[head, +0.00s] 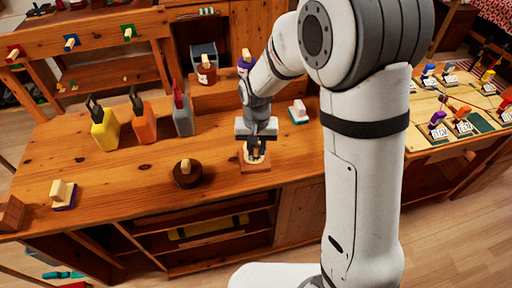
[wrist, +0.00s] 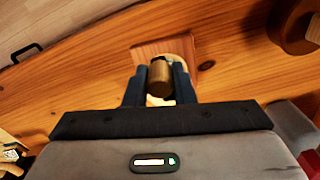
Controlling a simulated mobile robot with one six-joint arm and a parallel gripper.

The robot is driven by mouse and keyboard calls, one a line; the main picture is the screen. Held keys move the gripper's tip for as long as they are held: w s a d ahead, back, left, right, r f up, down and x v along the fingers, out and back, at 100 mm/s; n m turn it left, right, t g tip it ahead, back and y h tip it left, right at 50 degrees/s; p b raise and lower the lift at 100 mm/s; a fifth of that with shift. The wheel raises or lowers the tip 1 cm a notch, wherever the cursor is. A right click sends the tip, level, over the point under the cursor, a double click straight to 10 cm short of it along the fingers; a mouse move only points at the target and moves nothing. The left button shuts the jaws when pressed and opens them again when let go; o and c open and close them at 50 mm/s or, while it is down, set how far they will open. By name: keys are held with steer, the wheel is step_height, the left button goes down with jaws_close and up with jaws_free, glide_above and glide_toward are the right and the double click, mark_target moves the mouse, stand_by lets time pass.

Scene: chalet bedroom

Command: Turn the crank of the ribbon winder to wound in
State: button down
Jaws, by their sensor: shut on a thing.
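The ribbon winder (head: 257,168) is a small unit on a square wooden base at the front edge of the wooden bench. Its base also shows in the wrist view (wrist: 148,50), with a pale round part partly hidden behind the fingers. My gripper (head: 254,154) points down over it. In the wrist view, the dark fingers of my gripper (wrist: 160,82) are shut on the crank's brown cylindrical knob (wrist: 160,77), one on each side. The rest of the crank is hidden, so its angle is hard to tell.
A round dark brown piece with a light knob (head: 187,173) stands left of the winder. Yellow (head: 104,130), orange (head: 143,124) and grey (head: 183,115) bottle-like things stand behind it. A white-and-teal block (head: 299,112) lies to the right.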

steer(key=c, duration=1.2)
jaws_free()
steer(key=shift+r, duration=3.9)
steer(key=shift+s+d+r, duration=0.1)
steer(key=shift+d+r, duration=0.15)
steer(key=s+d+r+t, duration=0.1)
steer(key=s+d+r, duration=0.2)
steer(key=s+d, duration=0.5)
steer(key=s+d+r+t, duration=0.1)
steer(key=s+d+r, duration=0.3)
steer(key=s+d, duration=0.4)
steer(key=shift+s+t, duration=0.4)
